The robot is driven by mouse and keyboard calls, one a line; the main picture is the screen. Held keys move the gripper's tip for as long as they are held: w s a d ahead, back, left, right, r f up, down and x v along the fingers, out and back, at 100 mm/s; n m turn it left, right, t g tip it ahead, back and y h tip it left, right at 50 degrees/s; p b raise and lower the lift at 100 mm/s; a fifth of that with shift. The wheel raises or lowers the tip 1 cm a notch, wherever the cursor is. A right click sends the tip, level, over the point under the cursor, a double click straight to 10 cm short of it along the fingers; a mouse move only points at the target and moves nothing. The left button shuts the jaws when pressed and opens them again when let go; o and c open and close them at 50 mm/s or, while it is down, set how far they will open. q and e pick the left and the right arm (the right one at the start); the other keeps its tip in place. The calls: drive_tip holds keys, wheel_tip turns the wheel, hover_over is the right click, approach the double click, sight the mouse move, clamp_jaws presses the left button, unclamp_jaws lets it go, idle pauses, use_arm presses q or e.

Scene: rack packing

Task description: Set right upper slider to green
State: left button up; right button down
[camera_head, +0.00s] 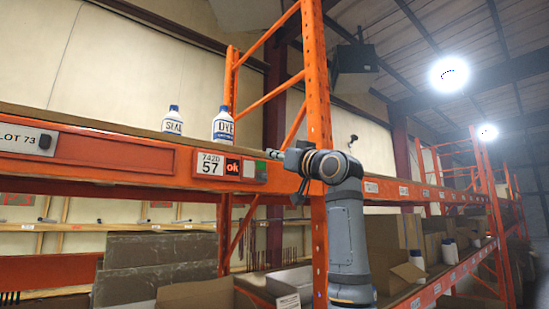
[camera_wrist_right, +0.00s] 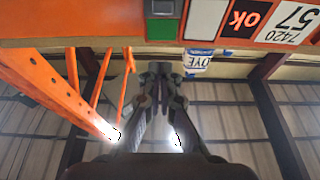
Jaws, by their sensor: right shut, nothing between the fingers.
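The right upper slider is on the orange shelf beam beside the label 7420 57 (camera_head: 210,164). It shows a red and black "ok" tile (camera_head: 233,168), a pale tile (camera_head: 249,169) and a green patch (camera_head: 261,171). In the upside-down wrist view these are the "ok" tile (camera_wrist_right: 243,17), pale tile (camera_wrist_right: 204,20) and green patch (camera_wrist_right: 162,30). A dark grey piece (camera_wrist_right: 163,8) sits at the green patch. My right gripper (camera_head: 271,155) is shut and empty, its tips near the panel's right end; its fingers (camera_wrist_right: 160,72) meet in the wrist view. My left gripper is out of view.
Bottles marked SEAL (camera_head: 172,124) and DYE (camera_head: 223,128) stand on the upper shelf. An orange upright (camera_head: 318,85) stands right of the panel, close to my right arm. A LOT 73 plate (camera_head: 22,138) is on the beam's left. Boxes (camera_head: 195,295) fill the lower shelf.

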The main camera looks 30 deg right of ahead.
use_arm(q)
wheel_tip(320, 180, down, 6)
drive_tip(key=b, duration=0.4)
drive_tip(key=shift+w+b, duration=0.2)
drive_tip(key=shift+b, duration=0.1)
use_arm(e)
drive_tip(key=v, duration=0.8)
drive_tip(key=shift+f, duration=0.35)
